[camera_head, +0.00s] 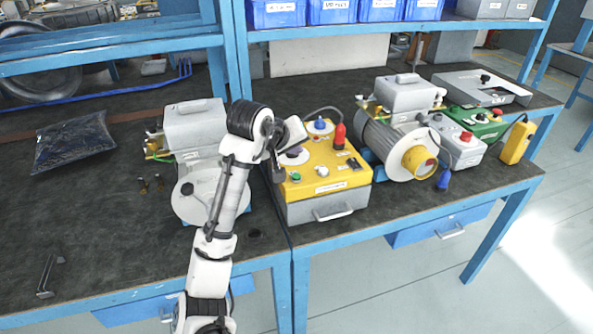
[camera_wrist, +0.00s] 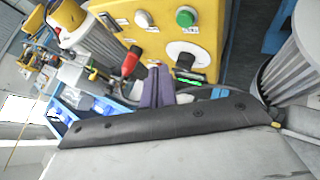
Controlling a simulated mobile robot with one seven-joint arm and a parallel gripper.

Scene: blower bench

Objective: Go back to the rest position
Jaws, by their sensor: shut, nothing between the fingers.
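My gripper (camera_head: 279,172) is at the left edge of the yellow control box (camera_head: 325,185), between it and the grey blower unit on the left (camera_head: 195,132). My white arm rises in front of that blower and hides part of it. In the wrist view, the two narrow fingers of my gripper (camera_wrist: 158,75) are together with nothing between them. They show in front of the yellow panel (camera_wrist: 200,20), close to a red plug (camera_wrist: 131,60). I cannot tell whether the fingertips touch the box.
Another blower (camera_head: 392,140) and a green box (camera_head: 478,122) stand to the right on the dark bench. A plastic bag (camera_head: 73,142) and a black bracket (camera_head: 48,275) lie left. The front-left bench top is mostly clear.

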